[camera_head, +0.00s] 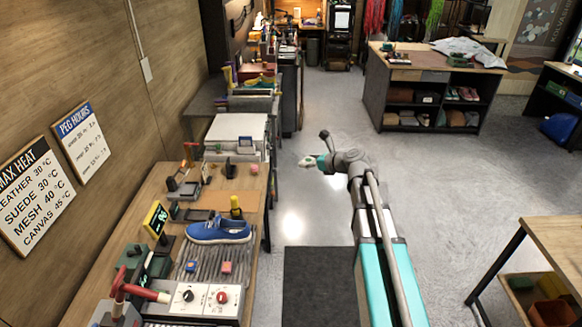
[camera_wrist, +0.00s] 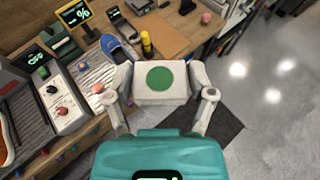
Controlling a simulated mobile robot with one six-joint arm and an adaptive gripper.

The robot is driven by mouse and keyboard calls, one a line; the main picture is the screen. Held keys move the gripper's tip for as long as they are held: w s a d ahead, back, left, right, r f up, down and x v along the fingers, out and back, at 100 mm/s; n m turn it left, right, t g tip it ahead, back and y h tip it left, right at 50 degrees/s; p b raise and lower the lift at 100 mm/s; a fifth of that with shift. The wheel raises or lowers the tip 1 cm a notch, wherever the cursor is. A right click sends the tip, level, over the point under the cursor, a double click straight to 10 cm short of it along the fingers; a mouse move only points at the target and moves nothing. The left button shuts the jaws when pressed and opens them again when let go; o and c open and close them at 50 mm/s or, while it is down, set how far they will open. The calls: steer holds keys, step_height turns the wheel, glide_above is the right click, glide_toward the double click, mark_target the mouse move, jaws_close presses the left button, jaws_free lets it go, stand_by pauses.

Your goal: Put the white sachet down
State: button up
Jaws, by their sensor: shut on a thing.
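My gripper (camera_wrist: 165,101) is shut on the white sachet (camera_wrist: 181,92), which has a green round mark on its face. In the wrist view the sachet sits between the two fingers, above the bench edge and the floor. In the head view my gripper (camera_head: 308,161) is at the end of my arm, over the open floor to the right of the bench. The sachet looks small and pale there. Nothing under the sachet touches it as far as I can see.
The wooden bench (camera_head: 178,220) on the left holds a blue sneaker (camera_head: 218,231) on a grey ribbed mat (camera_head: 200,265), a dial box (camera_head: 208,298), a yellow-black bottle (camera_head: 236,208) and small coloured blocks. A dark floor mat (camera_head: 318,285) lies beside it. The floor (camera_head: 440,200) is clear.

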steer(key=w+d+r+m+t+h+p, duration=0.1)
steer(key=w+d+r+p, duration=0.1)
steer(key=d, duration=0.4)
step_height(320, 180, up, 3)
steer(key=shift+f+p, duration=0.2)
steer(key=shift+p, duration=0.45)
steer(key=shift+s, duration=0.1)
